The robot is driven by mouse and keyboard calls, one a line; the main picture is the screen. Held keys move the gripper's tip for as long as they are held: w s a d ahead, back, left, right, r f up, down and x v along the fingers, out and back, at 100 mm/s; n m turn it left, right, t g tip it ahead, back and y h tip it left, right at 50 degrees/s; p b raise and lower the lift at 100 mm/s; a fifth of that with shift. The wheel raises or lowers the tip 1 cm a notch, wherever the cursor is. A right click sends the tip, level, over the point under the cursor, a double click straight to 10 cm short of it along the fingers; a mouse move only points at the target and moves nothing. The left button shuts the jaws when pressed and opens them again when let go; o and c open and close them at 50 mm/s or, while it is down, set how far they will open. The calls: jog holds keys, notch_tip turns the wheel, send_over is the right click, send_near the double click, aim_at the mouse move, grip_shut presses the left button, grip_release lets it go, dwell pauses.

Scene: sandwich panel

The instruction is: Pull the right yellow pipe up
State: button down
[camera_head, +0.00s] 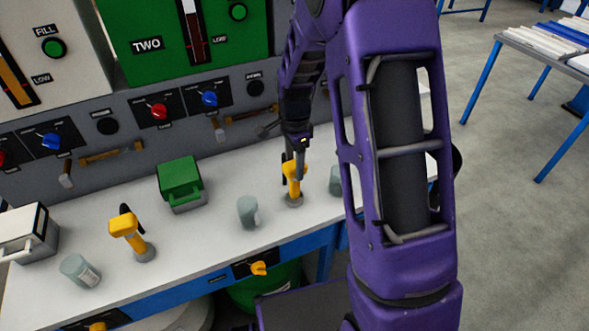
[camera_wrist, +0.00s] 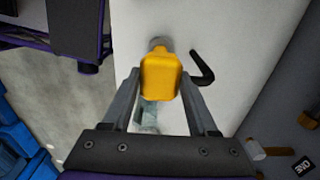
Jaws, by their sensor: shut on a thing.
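The right yellow pipe (camera_head: 293,180) stands on a grey round base on the white counter, below my arm in the head view. Its yellow head (camera_wrist: 160,75) shows in the wrist view between my two fingers, with a black handle (camera_wrist: 203,68) beside it. My gripper (camera_head: 292,168) is at the top of this pipe, shut on its yellow head (camera_wrist: 160,88). My arm hides part of the gripper in the head view. Another yellow pipe (camera_head: 126,228) with a black handle stands at the left of the counter, apart from my gripper.
A glass jar (camera_head: 248,212) stands left of the gripped pipe, and another jar (camera_head: 336,180) is close on its right, partly hidden by my arm. A green box (camera_head: 181,183), a white box (camera_head: 28,232) and a third jar (camera_head: 80,271) stand further left. The panel rises behind.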

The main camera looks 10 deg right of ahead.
jog(key=shift+w+r, duration=0.15)
jog(key=shift+r, duration=0.15)
jog(key=shift+c, duration=1.8)
grip_release()
jog(key=shift+o, duration=1)
jog(key=shift+f, duration=0.1)
notch_tip(320, 180, up, 18)
jog(key=p, duration=0.1)
jog(key=shift+f, duration=0.25)
jog(key=shift+s, duration=0.2)
